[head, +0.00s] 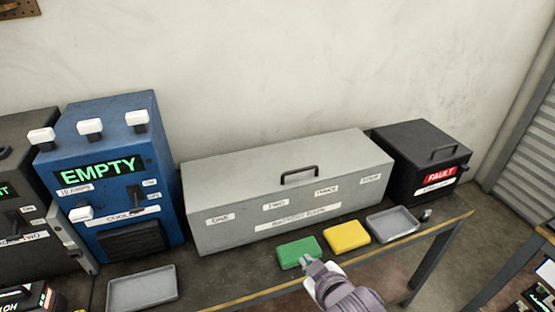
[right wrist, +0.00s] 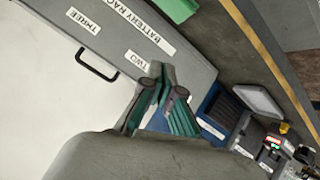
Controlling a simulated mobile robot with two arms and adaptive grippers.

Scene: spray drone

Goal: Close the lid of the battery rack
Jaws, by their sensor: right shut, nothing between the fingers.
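The battery rack (head: 230,239) is a long grey box at the back of the workbench, with a "BATTERY RACK" label and numbered labels on its front. Its grey lid (head: 240,168) has a dark handle (head: 299,174) and looks down flat on the box, with no gap visible. The rack also shows in the right wrist view (right wrist: 185,65), with its handle (right wrist: 95,64). My right gripper (head: 307,262) is shut and empty, in front of the rack by the green block, apart from the handle. Its fingers show in the right wrist view (right wrist: 166,100). My left gripper is out of view.
A green block (head: 293,250), a yellow block (head: 346,236) and a grey tray (head: 392,224) lie along the bench front. Another tray (head: 142,290) lies left. A blue "EMPTY" cooler (head: 135,195) and a black "FAULT" box (head: 405,155) flank the rack.

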